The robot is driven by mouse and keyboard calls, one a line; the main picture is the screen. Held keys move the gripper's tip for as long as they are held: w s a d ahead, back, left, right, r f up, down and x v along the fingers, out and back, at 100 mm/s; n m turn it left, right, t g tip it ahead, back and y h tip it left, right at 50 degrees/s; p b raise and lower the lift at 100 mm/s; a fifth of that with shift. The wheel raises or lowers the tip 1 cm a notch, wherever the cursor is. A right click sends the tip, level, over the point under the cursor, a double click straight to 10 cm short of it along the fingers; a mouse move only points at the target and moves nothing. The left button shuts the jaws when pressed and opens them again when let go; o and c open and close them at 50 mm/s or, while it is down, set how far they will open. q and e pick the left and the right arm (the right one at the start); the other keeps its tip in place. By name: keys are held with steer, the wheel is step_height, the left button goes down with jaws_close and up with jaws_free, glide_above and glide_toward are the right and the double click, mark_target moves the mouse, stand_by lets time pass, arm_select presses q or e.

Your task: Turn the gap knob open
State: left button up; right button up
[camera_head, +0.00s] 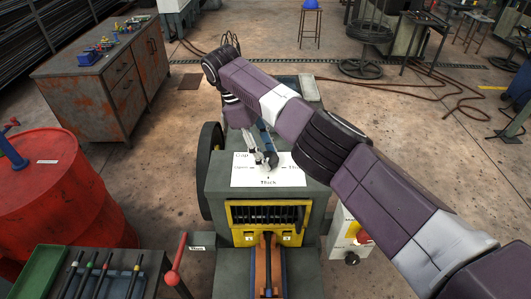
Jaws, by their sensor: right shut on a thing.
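The gap knob (272,163) is on the white label plate (254,181) on top of the grey machine. It is small and dark, and mostly hidden by my right gripper (264,158). The plate reads "Gap" at upper left, "Open" at left and "Thick" at the bottom; the word at right is partly covered. My right arm comes in from the right, and its gripper reaches down to the plate, its fingers shut on the knob. I cannot tell which way the knob points. My left gripper is out of view.
Below the plate is a yellow-framed guard (267,222) with dark bars. A red lever (176,262) stands at front left, and a red-and-yellow switch (357,235) is at right. A red drum (65,190) and a rusty cabinet (104,88) stand at left.

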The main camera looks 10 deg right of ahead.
mark_target(266, 156)
steer(key=shift+f+m, duration=0.1)
steer(key=shift+m, duration=0.3)
steer(key=o, duration=1.2)
steer(key=shift+d, duration=0.1)
steer(key=shift+c, duration=0.2)
step_height(266, 156, up, 10)
